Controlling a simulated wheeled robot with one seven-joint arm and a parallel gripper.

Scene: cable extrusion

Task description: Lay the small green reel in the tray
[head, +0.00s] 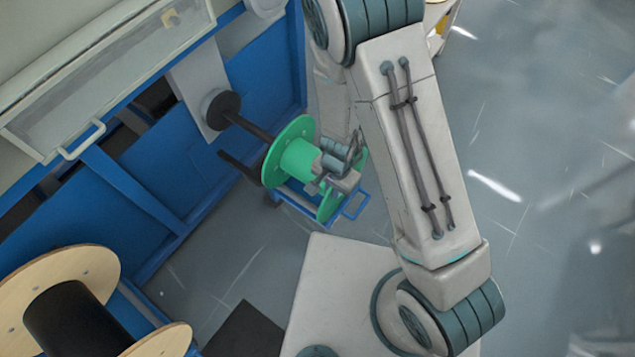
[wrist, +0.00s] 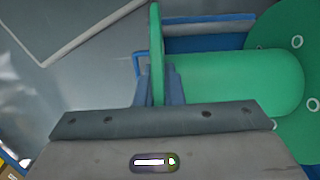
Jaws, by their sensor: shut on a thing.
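The green reel (head: 298,158) is in the middle of the head view, its axis roughly level, with two round flanges and a smooth core. In the wrist view its core (wrist: 235,85) runs left to right between a flange seen edge-on (wrist: 156,55) and a wide flange at the right. My gripper (wrist: 158,88) is shut on the edge-on flange; it also shows beside the reel in the head view (head: 345,182).
A dark spindle (head: 250,128) on a blue machine frame (head: 130,190) points toward the reel's far flange; I cannot tell whether they touch. A wooden reel with a black core (head: 75,325) stands at the lower left. The grey floor (head: 550,200) is open at the right.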

